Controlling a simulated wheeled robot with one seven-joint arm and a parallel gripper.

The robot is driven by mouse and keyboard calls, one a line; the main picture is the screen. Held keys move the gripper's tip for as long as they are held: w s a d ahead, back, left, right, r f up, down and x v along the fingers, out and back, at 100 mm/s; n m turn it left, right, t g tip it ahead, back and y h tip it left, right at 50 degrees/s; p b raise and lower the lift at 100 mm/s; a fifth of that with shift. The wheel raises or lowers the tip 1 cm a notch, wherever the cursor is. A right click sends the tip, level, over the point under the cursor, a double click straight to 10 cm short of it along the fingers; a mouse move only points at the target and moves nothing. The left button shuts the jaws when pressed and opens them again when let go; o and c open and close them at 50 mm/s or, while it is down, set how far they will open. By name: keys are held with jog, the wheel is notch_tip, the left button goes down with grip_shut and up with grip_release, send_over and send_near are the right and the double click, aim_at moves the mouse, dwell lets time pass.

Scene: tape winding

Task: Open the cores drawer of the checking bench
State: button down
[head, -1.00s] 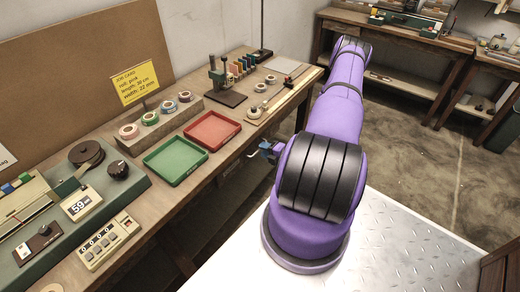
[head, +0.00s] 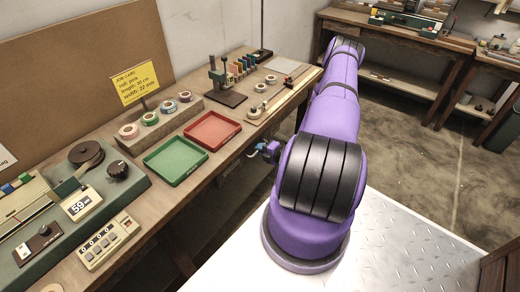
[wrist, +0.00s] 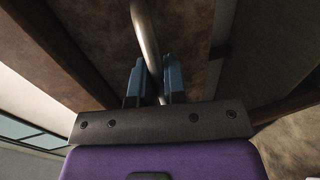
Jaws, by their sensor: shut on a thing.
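The checking bench (head: 222,148) runs along the left of the head view. My gripper (head: 263,151) is at its front edge, below the bench top, beyond the red tray. In the wrist view my gripper (wrist: 153,82) has its two blue fingers close on either side of a curved metal handle (wrist: 146,32), shut on it. A brown panel (wrist: 186,32) lies behind the handle; I cannot tell whether it is the drawer front. The drawer's label and how far it stands open are not visible.
A green tray (head: 176,178) and a red tray (head: 236,131) stand on the bench near its front edge. Tape rolls and a small press (head: 217,78) stand behind. Open floor (head: 425,150) lies right of my arm.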

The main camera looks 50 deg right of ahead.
jog(key=f+v, duration=0.2)
jog(key=v, duration=1.1)
jog(key=s+f+v, duration=0.1)
jog(key=f+v, duration=0.2)
jog(key=v, duration=0.9)
jog(key=shift+s, duration=0.45)
jog(key=c, duration=1.2)
grip_release()
jog(key=v, duration=1)
jog(key=shift+s+a, duration=0.1)
jog(key=shift+s, duration=0.3)
jog(key=shift+r, duration=0.1)
